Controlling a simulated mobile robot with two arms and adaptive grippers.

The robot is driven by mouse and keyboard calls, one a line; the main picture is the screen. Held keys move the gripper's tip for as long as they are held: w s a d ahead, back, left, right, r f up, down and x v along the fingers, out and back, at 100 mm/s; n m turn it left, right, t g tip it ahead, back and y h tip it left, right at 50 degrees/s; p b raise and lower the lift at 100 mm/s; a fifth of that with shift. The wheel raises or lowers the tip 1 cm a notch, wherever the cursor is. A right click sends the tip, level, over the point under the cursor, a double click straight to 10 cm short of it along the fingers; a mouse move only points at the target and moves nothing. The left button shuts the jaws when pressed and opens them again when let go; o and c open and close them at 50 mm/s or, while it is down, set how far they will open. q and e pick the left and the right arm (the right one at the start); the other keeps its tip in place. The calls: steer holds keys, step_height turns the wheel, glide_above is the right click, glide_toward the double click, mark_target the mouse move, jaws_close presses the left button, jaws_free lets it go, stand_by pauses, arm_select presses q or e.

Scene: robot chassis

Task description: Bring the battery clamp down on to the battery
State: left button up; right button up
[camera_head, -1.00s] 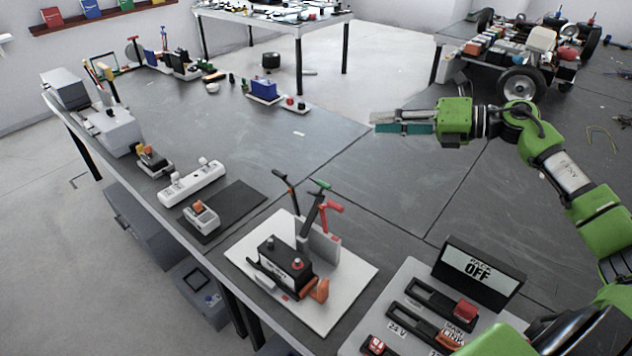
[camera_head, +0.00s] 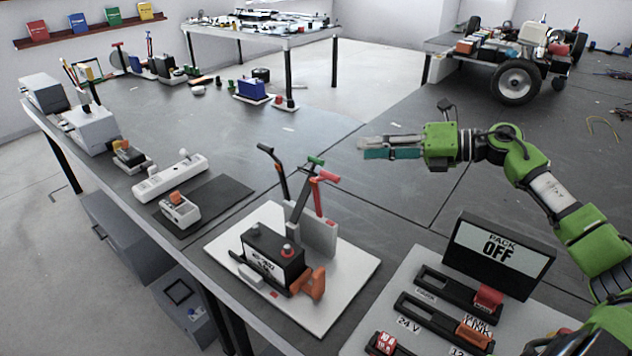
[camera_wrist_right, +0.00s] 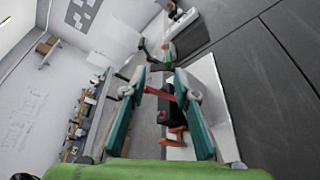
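A black battery (camera_head: 276,252) with a white label stands on a white board (camera_head: 352,268) on the grey bench. An orange part (camera_head: 313,284), possibly the clamp, sits at its right end; I cannot tell its exact position. A grey holder (camera_head: 318,236) behind the battery carries upright tools with black (camera_head: 266,148), green and red (camera_head: 329,176) handles. My right gripper (camera_head: 364,147) is in the air behind and right of the board, apart from everything. In the right wrist view its teal fingers (camera_wrist_right: 160,82) are apart and empty, with the battery (camera_wrist_right: 165,115) seen beyond. My left gripper is out of view.
A second board (camera_head: 408,264) at front right carries sliders and a "PACK OFF" sign (camera_head: 498,250). The bench behind the battery board is mostly clear.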

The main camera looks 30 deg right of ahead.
mark_target(318, 159)
steer(key=x, duration=0.4)
steer(key=f+p+x, duration=0.1)
steer(key=x, duration=0.4)
steer(key=f+p+x, duration=0.1)
steer(key=x, duration=0.3)
steer(key=shift+w+a+f, duration=0.1)
steer(key=shift+f, duration=0.1)
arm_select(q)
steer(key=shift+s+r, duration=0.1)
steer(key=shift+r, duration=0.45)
arm_select(e)
steer(key=shift+w+a+f, duration=0.2)
jaws_close()
